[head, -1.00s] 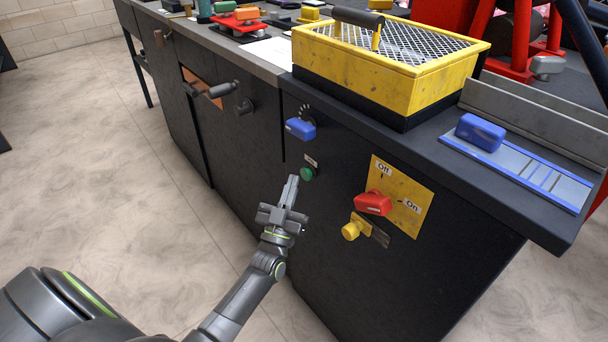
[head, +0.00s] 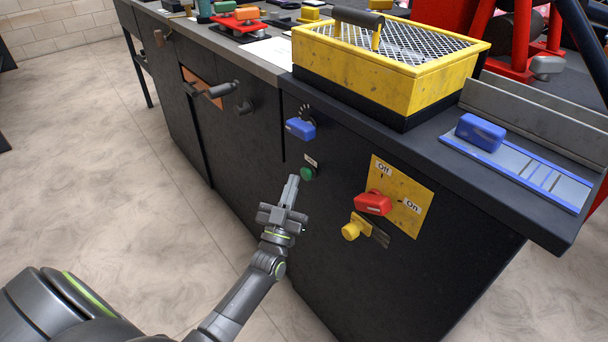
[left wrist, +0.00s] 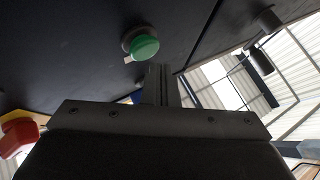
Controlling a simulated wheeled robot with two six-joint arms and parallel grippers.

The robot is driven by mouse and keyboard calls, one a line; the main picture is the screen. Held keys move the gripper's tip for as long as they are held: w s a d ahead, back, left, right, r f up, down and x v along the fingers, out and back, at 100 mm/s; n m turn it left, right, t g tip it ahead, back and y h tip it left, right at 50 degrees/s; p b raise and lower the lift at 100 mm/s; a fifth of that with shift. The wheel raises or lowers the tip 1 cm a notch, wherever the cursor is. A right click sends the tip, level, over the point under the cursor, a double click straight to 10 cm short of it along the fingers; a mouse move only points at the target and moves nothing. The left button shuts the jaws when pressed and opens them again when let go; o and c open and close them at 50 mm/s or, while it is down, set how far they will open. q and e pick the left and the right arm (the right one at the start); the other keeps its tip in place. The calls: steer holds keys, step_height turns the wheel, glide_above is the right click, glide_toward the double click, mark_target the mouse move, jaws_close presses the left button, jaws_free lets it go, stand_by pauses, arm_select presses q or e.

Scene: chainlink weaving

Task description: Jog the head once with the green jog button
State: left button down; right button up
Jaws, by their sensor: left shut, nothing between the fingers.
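The green jog button (head: 307,173) is a round knob on the dark front panel of the machine, under a small white label (head: 311,161). It also shows in the left wrist view (left wrist: 144,46), above the fingertips. My left gripper (head: 293,180) is shut and empty. Its fingertips are just below and left of the button in the head view, and they look close to it; I cannot tell whether they touch it. In the left wrist view the shut fingers (left wrist: 158,80) point toward the panel beside the button. My right gripper is not in view.
A blue knob (head: 301,129) sits above the button. A red switch handle (head: 373,203) on a yellow Off/On plate (head: 415,190) and a yellow knob (head: 351,231) are to the right. A crank handle (head: 221,90) juts out at left. Floor in front is clear.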

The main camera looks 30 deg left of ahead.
arm_select(q)
steer(key=shift+w+d, duration=0.15)
steer(key=shift+w, duration=0.25)
steer(key=shift+w+d, duration=0.15)
steer(key=shift+w, duration=0.25)
stand_by(0.6)
steer(key=shift+s, duration=0.1)
steer(key=shift+s+a, duration=0.3)
steer(key=shift+s, duration=0.45)
